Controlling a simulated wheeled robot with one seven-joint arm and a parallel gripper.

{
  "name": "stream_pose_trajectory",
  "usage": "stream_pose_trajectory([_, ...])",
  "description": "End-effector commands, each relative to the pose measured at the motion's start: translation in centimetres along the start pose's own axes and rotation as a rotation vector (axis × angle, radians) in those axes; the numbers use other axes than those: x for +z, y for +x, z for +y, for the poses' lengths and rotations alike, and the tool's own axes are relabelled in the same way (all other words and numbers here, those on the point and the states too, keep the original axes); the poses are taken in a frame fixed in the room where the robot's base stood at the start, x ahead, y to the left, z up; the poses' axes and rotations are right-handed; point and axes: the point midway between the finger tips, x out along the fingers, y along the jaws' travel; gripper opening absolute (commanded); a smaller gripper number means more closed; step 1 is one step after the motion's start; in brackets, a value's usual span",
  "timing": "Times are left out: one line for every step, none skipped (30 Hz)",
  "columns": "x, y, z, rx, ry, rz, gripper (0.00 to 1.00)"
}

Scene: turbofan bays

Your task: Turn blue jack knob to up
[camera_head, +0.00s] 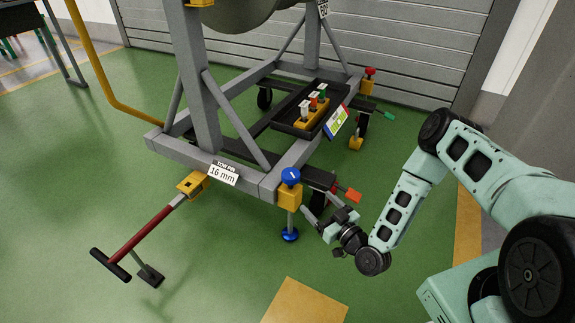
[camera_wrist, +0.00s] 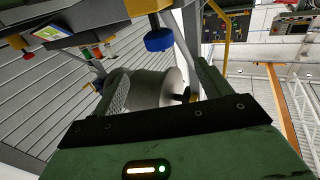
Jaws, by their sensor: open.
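The blue jack knob (camera_head: 290,177) has a white mark on its top and sits on a yellow block (camera_head: 289,197) at the near corner of the grey stand. A blue foot (camera_head: 289,235) is below it. My gripper (camera_head: 320,210) is open and empty, low and just right of the yellow block, apart from the knob. In the wrist view the scene looks upside down. The blue knob (camera_wrist: 159,40) shows at top centre below its yellow block (camera_wrist: 146,6).
The grey stand (camera_head: 225,178) carries a black tray (camera_head: 283,125) with coloured pieces and a "16 mm" sign (camera_head: 223,174). An orange-red lever (camera_head: 353,195) sticks out behind my gripper. A red tow bar (camera_head: 148,230) reaches left. Green floor is clear in front.

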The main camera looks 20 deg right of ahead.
Motion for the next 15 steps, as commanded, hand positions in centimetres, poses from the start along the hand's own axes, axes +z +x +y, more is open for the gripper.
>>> stream_pose_trajectory([0.0,-0.4,-0.1,0.01,-0.005,-0.022,0.77])
stream_pose_trajectory([0.1,-0.4,-0.2,0.012,-0.009,-0.029,0.77])
stream_pose_trajectory([0.2,-0.3,-0.2,0.014,-0.013,-0.033,0.77])
stream_pose_trajectory([0.3,-0.2,-0.1,0.015,-0.014,-0.034,0.77])
stream_pose_trajectory([0.4,0.1,-0.1,0.016,-0.015,-0.033,0.77])
stream_pose_trajectory([0.4,0.6,-0.1,0.015,-0.015,-0.031,0.77])
stream_pose_trajectory([0.5,1.0,-0.1,0.015,-0.015,-0.031,0.77])
stream_pose_trajectory([0.5,1.5,-0.1,0.014,-0.015,-0.03,0.77])
stream_pose_trajectory([0.5,2.2,-0.1,0.014,-0.015,-0.028,0.77])
stream_pose_trajectory([0.6,2.8,-0.1,0.014,-0.014,-0.029,0.77])
stream_pose_trajectory([0.6,3.4,-0.1,0.014,-0.015,-0.028,0.77])
stream_pose_trajectory([0.7,4.3,-0.1,0.013,-0.015,-0.028,0.77])
stream_pose_trajectory([0.7,5.0,-0.1,0.014,-0.015,-0.027,0.77])
stream_pose_trajectory([0.7,5.6,0.0,0.014,-0.015,-0.028,0.77])
stream_pose_trajectory([0.7,6.4,-0.1,0.013,-0.015,-0.027,0.77])
